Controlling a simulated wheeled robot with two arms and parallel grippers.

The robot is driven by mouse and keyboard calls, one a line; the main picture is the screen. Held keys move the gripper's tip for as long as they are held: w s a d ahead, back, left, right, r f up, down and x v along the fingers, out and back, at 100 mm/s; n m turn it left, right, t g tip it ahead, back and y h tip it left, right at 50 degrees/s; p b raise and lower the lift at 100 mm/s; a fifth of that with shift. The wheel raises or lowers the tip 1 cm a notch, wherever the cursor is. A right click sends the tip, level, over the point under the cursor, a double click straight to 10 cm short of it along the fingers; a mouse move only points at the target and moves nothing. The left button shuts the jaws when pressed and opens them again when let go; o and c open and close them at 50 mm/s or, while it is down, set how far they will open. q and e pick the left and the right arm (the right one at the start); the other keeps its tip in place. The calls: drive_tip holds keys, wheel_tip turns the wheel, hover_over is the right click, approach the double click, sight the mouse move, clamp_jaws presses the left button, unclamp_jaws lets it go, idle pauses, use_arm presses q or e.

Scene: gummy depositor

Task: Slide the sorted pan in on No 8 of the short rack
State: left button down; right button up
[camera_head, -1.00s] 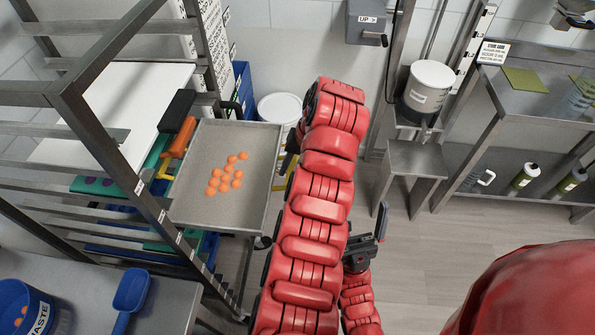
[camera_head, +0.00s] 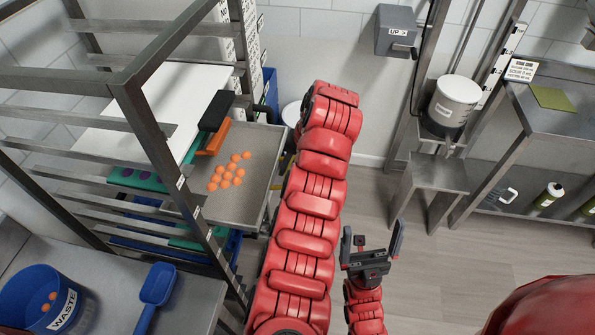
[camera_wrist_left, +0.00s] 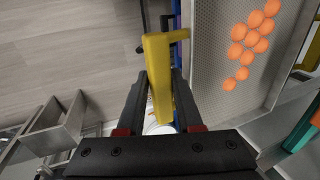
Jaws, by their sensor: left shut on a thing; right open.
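The sorted pan (camera_head: 258,160) is a grey metal tray with several orange gummies (camera_head: 228,172). Its left part lies behind the post of the metal rack (camera_head: 150,130), between the rails; its right part sticks out. I cannot read which number it is level with. In the left wrist view, my left gripper (camera_wrist_left: 158,80) is shut on a yellow handle (camera_wrist_left: 157,50) beside the pan (camera_wrist_left: 225,50). In the head view that gripper is hidden behind my arm. My right gripper (camera_head: 381,232) is open and empty, low over the floor, right of my left arm.
A white board, a black-and-orange item (camera_head: 213,125) and teal trays (camera_head: 140,178) sit in the rack. A blue waste bin (camera_head: 45,300) and blue scoop (camera_head: 157,290) stand on the front-left table. A small stand (camera_head: 432,175) and steel table (camera_head: 560,110) are at right; floor between is clear.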

use_arm(q)
drive_tip(key=shift+w+a, duration=0.15)
idle(0.3)
drive_tip(key=shift+a, duration=0.25)
drive_tip(key=shift+w+a, duration=0.15)
drive_tip(key=shift+a, duration=0.65)
drive_tip(key=shift+f, duration=0.15)
drive_tip(key=c, duration=0.5)
unclamp_jaws()
